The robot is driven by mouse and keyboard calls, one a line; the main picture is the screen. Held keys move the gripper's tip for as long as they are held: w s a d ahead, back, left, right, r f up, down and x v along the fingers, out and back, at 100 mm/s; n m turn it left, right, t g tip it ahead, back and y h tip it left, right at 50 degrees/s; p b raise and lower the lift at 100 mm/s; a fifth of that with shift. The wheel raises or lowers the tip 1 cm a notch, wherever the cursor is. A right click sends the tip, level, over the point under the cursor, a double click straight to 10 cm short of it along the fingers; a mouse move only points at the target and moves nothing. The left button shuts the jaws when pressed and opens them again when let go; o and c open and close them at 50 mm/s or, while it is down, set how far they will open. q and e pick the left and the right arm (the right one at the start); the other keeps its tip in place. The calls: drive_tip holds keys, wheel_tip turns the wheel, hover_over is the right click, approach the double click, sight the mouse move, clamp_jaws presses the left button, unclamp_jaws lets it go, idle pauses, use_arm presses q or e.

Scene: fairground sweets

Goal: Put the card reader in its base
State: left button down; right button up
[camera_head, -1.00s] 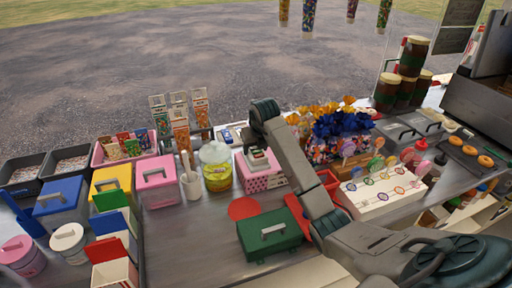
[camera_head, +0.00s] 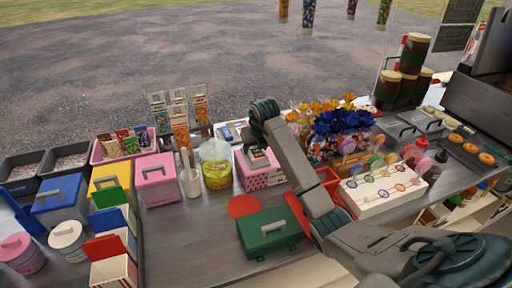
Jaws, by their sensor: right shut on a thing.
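My right arm reaches in from the bottom right and bends down at its wrist. My right gripper (camera_head: 256,148) points down over the pink box with white dots (camera_head: 261,177) and is shut on a small dark and pale device, which looks like the card reader (camera_head: 258,159). The arm hides part of the device and of the box. I cannot tell whether the device touches the box top. I cannot make out the base for certain; a small white and blue item (camera_head: 229,132) lies just behind the box. My left gripper is not in view.
A yellow jar (camera_head: 216,172) stands left of the dotted box. A green case (camera_head: 269,232) and a red disc (camera_head: 243,206) lie in front. Flowers (camera_head: 340,122) and a white lollipop stand (camera_head: 384,196) are on the right. Bare metal counter (camera_head: 187,235) shows at front left.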

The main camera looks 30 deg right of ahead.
drive_tip(key=shift+f, duration=0.1)
drive_tip(key=o, duration=1.1)
drive_tip(key=shift+o, duration=0.6)
drive_tip(key=shift+o, duration=1.2)
wheel_tip(320, 180, up, 9)
drive_tip(key=p, duration=0.6)
